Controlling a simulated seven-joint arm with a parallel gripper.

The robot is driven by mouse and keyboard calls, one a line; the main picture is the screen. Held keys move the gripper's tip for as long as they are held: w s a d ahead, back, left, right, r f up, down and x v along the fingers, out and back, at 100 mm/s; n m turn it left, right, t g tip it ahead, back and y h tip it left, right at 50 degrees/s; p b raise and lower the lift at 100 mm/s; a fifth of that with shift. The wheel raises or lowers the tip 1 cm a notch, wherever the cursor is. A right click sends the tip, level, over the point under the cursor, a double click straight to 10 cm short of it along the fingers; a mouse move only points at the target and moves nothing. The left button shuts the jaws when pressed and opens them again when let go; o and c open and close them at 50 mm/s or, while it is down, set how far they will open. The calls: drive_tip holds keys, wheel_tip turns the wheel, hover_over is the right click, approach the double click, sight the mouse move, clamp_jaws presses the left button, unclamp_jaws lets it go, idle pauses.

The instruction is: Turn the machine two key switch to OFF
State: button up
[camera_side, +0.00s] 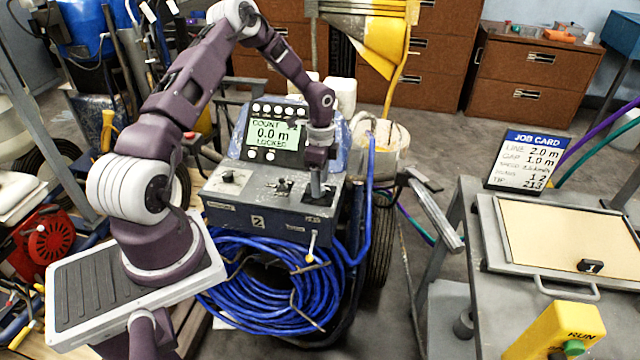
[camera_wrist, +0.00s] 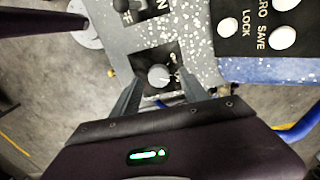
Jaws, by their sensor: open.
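Machine two is the grey control box (camera_side: 258,222) marked "2". My gripper (camera_side: 317,194) points down over the right end of its top panel and hides most of the control there. In the wrist view my gripper (camera_wrist: 159,80) is open, with a finger on each side of a round grey knob (camera_wrist: 158,75) on a black plate. I cannot tell whether this is the key switch, whether the fingers touch it, or which way it is set. Another control on a black plate (camera_wrist: 140,12) with partly cut-off lettering lies beyond it.
A display (camera_side: 273,134) reading "COUNT 0.0 m LOCKED" stands behind the panel. A black knob (camera_side: 228,177) and a middle switch (camera_side: 284,186) are left of my gripper. A blue hose (camera_side: 369,180) rises close at the right. White buttons (camera_wrist: 283,37) show in the wrist view.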

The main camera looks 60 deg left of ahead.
drive_tip(key=shift+f, duration=0.6)
clamp_jaws()
drive_tip(key=n, duration=0.6)
drive_tip(key=shift+r, duration=0.1)
drive_tip(key=n, duration=0.5)
drive_tip(key=shift+n, duration=0.4)
idle(0.3)
unclamp_jaws()
